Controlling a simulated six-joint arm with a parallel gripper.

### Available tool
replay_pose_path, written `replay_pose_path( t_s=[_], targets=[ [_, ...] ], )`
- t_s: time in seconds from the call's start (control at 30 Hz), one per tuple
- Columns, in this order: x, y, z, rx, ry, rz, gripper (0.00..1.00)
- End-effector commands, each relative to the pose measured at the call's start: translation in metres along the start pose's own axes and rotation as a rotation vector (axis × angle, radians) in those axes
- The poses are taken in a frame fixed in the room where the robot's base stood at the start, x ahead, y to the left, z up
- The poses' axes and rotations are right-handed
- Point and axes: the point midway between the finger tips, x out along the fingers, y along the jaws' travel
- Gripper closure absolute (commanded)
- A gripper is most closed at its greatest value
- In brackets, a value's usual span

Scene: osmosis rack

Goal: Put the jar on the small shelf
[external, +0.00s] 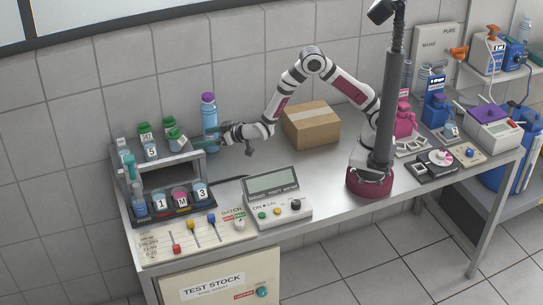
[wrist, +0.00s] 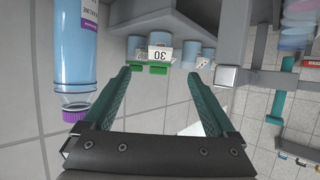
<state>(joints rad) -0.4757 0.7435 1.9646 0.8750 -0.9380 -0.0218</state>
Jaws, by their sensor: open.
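The small shelf (external: 196,154) is a grey rack at the left end of the bench. Several blue jars with green lids stand on its top, including one marked 5 (external: 152,153) and one at its right (external: 174,140). Jars marked 1 (external: 161,204), M (external: 181,200) and 3 (external: 200,192) stand on its lower level. Which jar is the task's I cannot tell. My gripper (external: 222,137) is open and empty, just right of the top jars. In the wrist view, which looks upside down, a jar marked 30 (wrist: 159,53) shows beyond the open fingers (wrist: 157,74).
A tall blue bottle with a purple cap (external: 209,120) stands close beside my gripper; it also shows in the wrist view (wrist: 76,70). A cardboard box (external: 311,128) and a control box with a display (external: 274,200) stand to the right. The mid-bench is partly clear.

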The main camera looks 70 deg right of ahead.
Motion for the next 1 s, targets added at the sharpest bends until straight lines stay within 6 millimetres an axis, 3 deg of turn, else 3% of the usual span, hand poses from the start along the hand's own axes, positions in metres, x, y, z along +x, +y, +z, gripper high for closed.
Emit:
replay_pose_path(
  t_s=[0.17,0.27,0.37,0.5,0.6,0.7,0.8,1.0],
  targets=[
    [-0.011,0.007,-0.009,0.054,-0.063,-0.026,0.09],
    [-0.05,0.025,-0.022,0.165,-0.238,-0.086,0.09],
    [-0.126,0.052,-0.016,0.261,-0.493,-0.126,0.09],
    [-0.262,0.099,0.022,0.364,-0.857,-0.061,0.09],
    [-0.343,0.122,0.052,0.436,-1.05,0.039,0.09],
    [-0.391,0.133,0.071,0.491,-1.162,0.118,0.09],
    [-0.409,0.136,0.078,0.516,-1.205,0.153,0.09],
    [-0.41,0.136,0.078,0.517,-1.211,0.155,0.09]
  ],
)
